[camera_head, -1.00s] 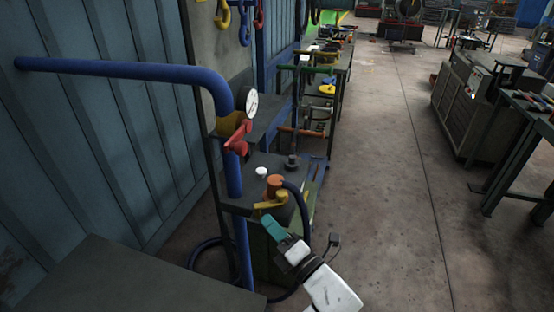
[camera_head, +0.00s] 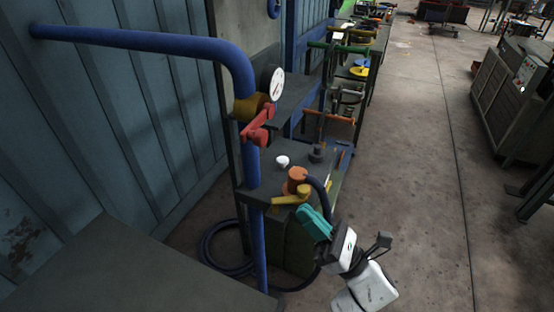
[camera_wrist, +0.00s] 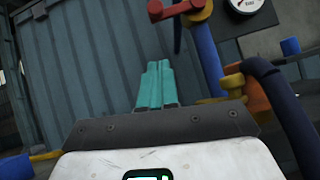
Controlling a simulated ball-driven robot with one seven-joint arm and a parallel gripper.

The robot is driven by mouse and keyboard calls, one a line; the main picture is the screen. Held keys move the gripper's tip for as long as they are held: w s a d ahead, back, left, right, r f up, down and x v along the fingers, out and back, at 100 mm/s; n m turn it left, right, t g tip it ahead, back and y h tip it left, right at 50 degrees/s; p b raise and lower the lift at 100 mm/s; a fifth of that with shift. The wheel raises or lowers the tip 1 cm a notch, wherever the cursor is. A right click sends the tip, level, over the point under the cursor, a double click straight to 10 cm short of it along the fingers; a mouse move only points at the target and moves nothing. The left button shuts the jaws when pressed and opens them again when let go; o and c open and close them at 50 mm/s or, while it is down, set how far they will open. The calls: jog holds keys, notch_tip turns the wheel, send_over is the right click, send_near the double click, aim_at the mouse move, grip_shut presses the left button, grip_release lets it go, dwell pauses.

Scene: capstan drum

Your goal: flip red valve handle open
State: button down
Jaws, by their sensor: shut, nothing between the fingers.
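The red valve handle (camera_head: 257,127) sits on a brass-coloured valve body (camera_head: 250,108) on the vertical blue pipe (camera_head: 249,168). In the wrist view the red handle (camera_wrist: 180,9) shows at the top, above and a little right of the fingers. My gripper (camera_head: 304,210) has teal fingers, shut and empty. It is below and to the right of the red handle, apart from it, beside a yellow lever (camera_head: 290,197). In the wrist view the closed fingers (camera_wrist: 155,85) point up toward the blue wall.
A white-faced gauge (camera_head: 277,84) is beside the valve. An orange fitting (camera_head: 295,178) with a dark hose and a white knob (camera_head: 282,161) are on the stand by my gripper. A dark flat surface (camera_head: 130,275) fills the lower left. The floor at right is open.

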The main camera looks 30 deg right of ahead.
jog(key=s+d+r+p+x, duration=0.1)
jog(key=p+x, duration=0.5)
jog(key=x, duration=0.7)
jog(key=shift+d+r+p, duration=0.2)
jog(key=shift+r+p, duration=0.1)
jog(key=shift+r, duration=0.25)
jog(key=shift+s+m, duration=0.15)
jog(key=shift+m, duration=0.15)
